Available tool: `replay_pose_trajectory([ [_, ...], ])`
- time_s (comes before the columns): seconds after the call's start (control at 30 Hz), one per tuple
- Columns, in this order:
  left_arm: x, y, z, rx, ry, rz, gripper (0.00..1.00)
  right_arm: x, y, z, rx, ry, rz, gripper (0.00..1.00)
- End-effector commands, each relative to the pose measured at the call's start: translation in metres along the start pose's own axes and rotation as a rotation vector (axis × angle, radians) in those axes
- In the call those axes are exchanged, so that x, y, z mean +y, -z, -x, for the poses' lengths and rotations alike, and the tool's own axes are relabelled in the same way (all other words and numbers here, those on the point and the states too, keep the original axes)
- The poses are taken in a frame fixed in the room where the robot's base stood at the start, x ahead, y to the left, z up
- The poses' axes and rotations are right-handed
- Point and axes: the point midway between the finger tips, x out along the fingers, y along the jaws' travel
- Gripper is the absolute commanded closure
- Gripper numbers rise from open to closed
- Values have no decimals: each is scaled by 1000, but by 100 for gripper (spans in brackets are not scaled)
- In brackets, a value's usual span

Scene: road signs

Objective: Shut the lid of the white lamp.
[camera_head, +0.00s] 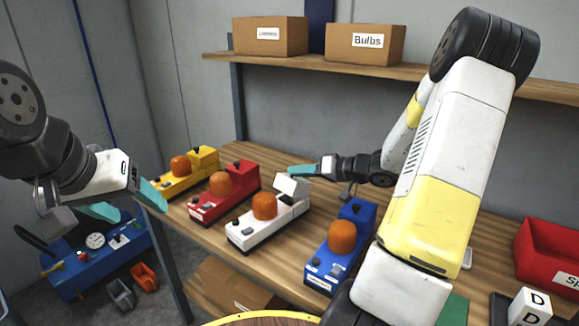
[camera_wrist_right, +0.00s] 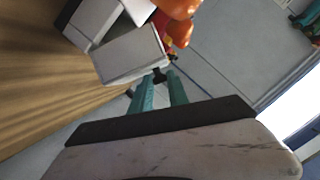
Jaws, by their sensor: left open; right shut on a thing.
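The white lamp (camera_head: 258,232) with an orange dome (camera_head: 264,206) stands on the wooden shelf between the red and blue lamps. Its white lid (camera_head: 293,186) is raised and tilted above the back of the body; it also shows in the right wrist view (camera_wrist_right: 132,54). My right gripper (camera_head: 296,171) is at the lid's upper edge. In the right wrist view, its teal fingertips (camera_wrist_right: 159,78) are shut on the small black knob of the lid. My left gripper (camera_head: 128,204) is open and empty, left of the shelf, away from the lamp.
A yellow lamp (camera_head: 190,174), a red lamp (camera_head: 223,193) and a blue lamp (camera_head: 341,246) stand in the same row. A red bin (camera_head: 550,252) is at the right. Cardboard boxes (camera_head: 364,45) sit on the upper shelf. A blue compressor (camera_head: 97,258) stands at lower left.

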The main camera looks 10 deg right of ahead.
Motion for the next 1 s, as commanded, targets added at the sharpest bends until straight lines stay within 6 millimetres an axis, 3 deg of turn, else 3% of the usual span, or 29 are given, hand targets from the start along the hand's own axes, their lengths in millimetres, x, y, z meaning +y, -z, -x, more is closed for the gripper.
replay_pose_trajectory([
  [0.57,0,0,0,0,0,0,33,-3,-3,-2,0,4,-1,100],
  [0.6,0,0,0,0,0,0,33,-3,-3,-2,0,4,-1,78],
  [0.7,0,0,0,0,0,0,33,-3,-3,-2,0,3,-1,58],
  [1.0,0,0,0,0,0,0,33,-2,-2,-1,1,2,-1,58],
])
